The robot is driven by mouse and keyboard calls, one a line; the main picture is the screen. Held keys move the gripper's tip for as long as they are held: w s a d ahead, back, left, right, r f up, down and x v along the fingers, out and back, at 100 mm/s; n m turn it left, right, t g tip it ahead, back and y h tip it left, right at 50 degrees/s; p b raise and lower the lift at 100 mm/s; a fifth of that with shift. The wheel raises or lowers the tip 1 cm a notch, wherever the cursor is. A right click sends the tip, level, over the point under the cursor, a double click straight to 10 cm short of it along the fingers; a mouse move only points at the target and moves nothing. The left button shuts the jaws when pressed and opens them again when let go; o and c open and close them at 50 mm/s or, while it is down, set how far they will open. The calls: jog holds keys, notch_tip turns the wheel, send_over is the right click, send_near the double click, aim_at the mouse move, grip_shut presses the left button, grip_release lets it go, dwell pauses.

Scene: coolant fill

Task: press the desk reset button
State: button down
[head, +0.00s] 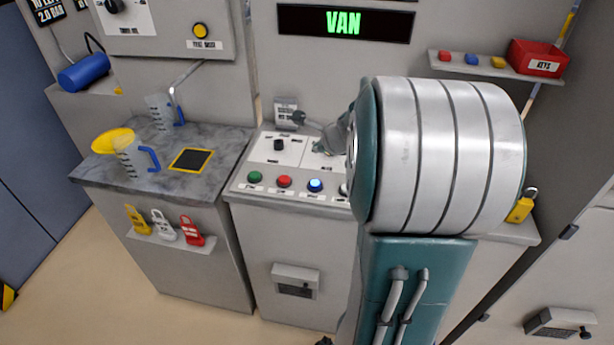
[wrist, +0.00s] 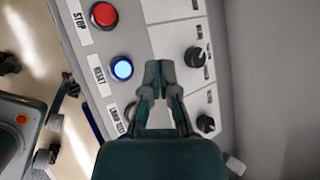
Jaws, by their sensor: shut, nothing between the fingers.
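The desk reset button is the blue, lit button (head: 315,185) on the desk's sloped panel, between the red stop button (head: 285,181) and another button partly hidden by my arm. In the wrist view the blue button (wrist: 122,68) glows beside a label reading RESET, with the red STOP button (wrist: 103,14) above it. My gripper (wrist: 158,68) is shut and empty, its tips over the panel just to the right of the blue button in the wrist view. I cannot tell how high the tips are above the panel. In the head view my arm hides part of the desk.
A green button (head: 254,177) sits left of the red one. Black knobs (wrist: 195,57) stand close to the right of my fingers in the wrist view. A grey counter (head: 120,178) at left holds a jug with a yellow funnel (head: 114,141). A display (head: 345,22) reads VAN.

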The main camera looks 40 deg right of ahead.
aim_at(313, 180)
jog(key=shift+a, duration=0.15)
jog(key=shift+f, duration=4.4)
jog(key=shift+f, duration=0.1)
jog(key=shift+f, duration=0.3)
jog(key=shift+f, duration=0.5)
jog(key=shift+r, duration=1)
